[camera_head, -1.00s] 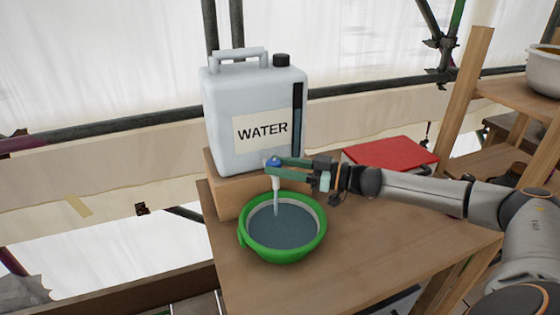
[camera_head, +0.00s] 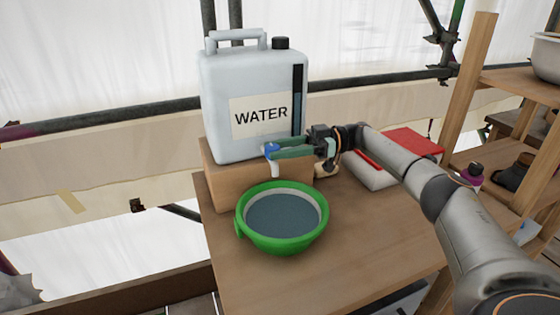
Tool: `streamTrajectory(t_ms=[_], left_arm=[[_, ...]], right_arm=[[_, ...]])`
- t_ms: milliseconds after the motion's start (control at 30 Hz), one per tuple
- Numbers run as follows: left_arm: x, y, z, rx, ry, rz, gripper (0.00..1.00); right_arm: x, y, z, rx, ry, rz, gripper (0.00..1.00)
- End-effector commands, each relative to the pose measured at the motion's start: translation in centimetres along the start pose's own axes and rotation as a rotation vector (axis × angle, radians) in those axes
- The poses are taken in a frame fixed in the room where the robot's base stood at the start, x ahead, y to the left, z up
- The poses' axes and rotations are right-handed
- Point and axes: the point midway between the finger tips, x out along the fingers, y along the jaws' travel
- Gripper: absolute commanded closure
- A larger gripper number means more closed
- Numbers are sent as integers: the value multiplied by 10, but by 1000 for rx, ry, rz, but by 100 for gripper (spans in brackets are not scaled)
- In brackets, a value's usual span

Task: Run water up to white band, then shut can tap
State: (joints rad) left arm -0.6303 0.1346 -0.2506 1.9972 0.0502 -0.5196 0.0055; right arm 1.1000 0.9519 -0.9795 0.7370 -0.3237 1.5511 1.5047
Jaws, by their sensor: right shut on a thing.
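A white water can (camera_head: 228,100) labelled WATER stands on a wooden block (camera_head: 228,188) on the table. Its blue tap handle (camera_head: 269,151) is low on the front, with a white spout (camera_head: 275,170) pointing down. My right gripper (camera_head: 277,151) is shut on the tap handle. No stream shows below the spout. A green bowl (camera_head: 283,244) stands under and in front of the spout, holding grey-blue water (camera_head: 283,217). A pale band (camera_head: 262,197) shows inside the bowl above the water; whether the water touches its lower edge is hard to tell. My left gripper is out of view.
A red-covered object (camera_head: 415,142) lies on the table behind my right arm. Wooden shelves (camera_head: 515,85) at the right hold a pale bowl (camera_head: 547,62) and small items. Scaffold poles run behind the can. The table (camera_head: 365,240) is bare right of the green bowl.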

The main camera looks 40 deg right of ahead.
Motion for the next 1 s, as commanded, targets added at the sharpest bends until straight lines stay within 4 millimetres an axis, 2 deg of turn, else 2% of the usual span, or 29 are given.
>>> streamTrajectory(t_ms=[300,867,900,1000], left_arm=[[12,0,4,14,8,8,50],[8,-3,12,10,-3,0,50],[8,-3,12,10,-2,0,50],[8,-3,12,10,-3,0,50]], right_arm=[[2,1,1,0,3,-68,100],[2,0,-1,0,3,-84,100],[2,0,-1,0,3,-84,52],[2,0,0,0,3,-83,41]])
